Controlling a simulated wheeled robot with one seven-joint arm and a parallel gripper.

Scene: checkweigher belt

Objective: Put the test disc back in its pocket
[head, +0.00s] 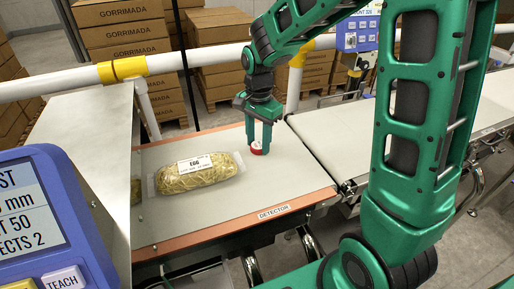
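The test disc (257,149), small, red and white, is low over or on the grey detector plate (300,180), near its back right edge. My gripper (260,147) points straight down with its two fingers on either side of the disc. The disc about fills the gap between the fingertips, but I cannot tell whether they press on it. Whether the disc rests on the plate or is just above it is also unclear. I cannot make out the disc's pocket in this view.
A clear bag of noodles labelled EGG (197,172) lies on the plate left of my gripper. A metal housing (88,140) and a control panel (45,225) stand at left. A white belt (345,135) runs off to the right. A white rail (60,84) and cartons (125,30) are behind.

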